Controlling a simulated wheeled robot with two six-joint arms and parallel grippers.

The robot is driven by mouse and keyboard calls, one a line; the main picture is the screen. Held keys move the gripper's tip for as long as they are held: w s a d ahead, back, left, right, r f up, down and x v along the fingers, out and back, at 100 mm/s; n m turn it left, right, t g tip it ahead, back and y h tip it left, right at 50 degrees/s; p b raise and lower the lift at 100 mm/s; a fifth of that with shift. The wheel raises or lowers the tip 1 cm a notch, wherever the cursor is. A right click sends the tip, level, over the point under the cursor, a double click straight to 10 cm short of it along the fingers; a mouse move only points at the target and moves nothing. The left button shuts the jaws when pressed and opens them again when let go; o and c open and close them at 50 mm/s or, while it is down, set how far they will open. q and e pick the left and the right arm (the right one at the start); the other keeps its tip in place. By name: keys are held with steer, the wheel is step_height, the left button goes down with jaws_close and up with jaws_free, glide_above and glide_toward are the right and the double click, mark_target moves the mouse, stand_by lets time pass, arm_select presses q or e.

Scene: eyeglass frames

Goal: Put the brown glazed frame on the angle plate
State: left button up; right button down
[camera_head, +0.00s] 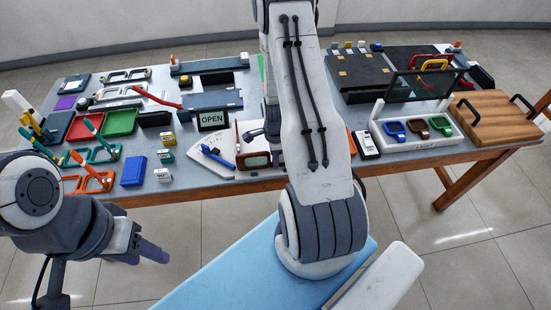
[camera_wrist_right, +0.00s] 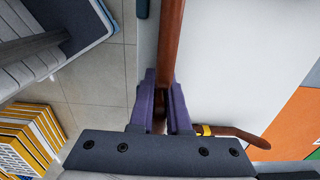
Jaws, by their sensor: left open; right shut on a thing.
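My right gripper (camera_wrist_right: 160,92) is shut on a long brown bar (camera_wrist_right: 170,35), seen close up in the right wrist view. In the head view my right arm hides most of that gripper. A brown-edged frame with a dark greenish pane (camera_head: 257,161) shows just left of the arm, near the table's front edge. A white flat plate (camera_head: 203,158) with a blue pen-like piece lies to its left; I cannot tell for sure that it is the angle plate. My left gripper (camera_head: 147,252) is open and empty, in front of the table.
An OPEN sign (camera_head: 212,119) stands behind the white plate. Red and green trays (camera_head: 120,122) and a blue block (camera_head: 133,171) lie to the left. A white stand with coloured frames (camera_head: 418,130) and a wooden case (camera_head: 490,118) stand at the right. The table (camera_head: 185,184) is crowded.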

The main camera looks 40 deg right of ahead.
steer(key=c, duration=0.8)
jaws_free()
step_height(320, 180, up, 10)
steer(key=shift+r+b, duration=0.25)
steer(key=shift+b, duration=0.2)
